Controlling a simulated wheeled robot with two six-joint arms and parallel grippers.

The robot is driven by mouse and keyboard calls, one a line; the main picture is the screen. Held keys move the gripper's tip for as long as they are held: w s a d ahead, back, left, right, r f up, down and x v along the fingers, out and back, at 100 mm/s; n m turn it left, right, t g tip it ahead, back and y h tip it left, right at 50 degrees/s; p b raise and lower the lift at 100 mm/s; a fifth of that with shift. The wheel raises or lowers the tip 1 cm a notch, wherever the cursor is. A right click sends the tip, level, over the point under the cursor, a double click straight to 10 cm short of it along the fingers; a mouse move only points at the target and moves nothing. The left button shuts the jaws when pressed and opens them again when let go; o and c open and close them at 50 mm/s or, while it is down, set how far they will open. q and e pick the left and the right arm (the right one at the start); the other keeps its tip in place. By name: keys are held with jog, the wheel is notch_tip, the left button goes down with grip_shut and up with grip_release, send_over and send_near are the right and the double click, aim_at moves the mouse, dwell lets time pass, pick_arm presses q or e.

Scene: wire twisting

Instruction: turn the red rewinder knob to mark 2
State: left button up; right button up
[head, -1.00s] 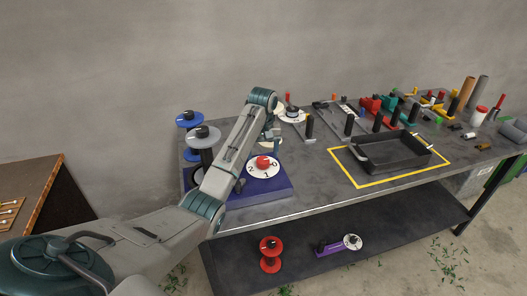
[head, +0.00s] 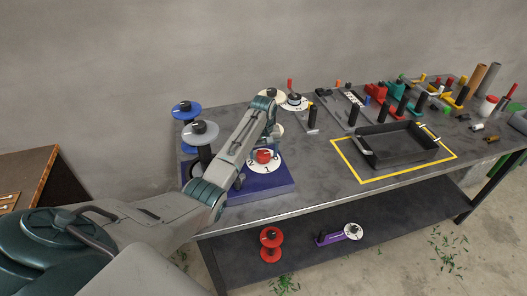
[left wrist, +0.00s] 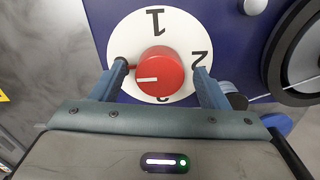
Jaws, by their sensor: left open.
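The red knob (head: 264,156) stands on a white numbered dial (head: 259,168) on the blue rewinder base (head: 262,188), near the table's left end. In the left wrist view the knob (left wrist: 165,65) sits between the two open fingers of my left gripper (left wrist: 161,72), one on each side; I cannot tell whether either touches it. The knob's white line points left, toward the left finger. Mark 1 is at the dial's top, mark 2 at its right and part of a 3 at its bottom; the left part is hidden by the finger. My right gripper is out of view.
A grey spool (head: 202,133) and a blue spool (head: 186,111) stand left of the knob, close to my arm. A black tray (head: 398,146) sits inside a yellow outline at right. Tools crowd the back.

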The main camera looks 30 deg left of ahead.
pick_arm(q)
jog(key=shift+f, duration=0.4)
jog(key=shift+s, duration=0.1)
jog(key=c, duration=1)
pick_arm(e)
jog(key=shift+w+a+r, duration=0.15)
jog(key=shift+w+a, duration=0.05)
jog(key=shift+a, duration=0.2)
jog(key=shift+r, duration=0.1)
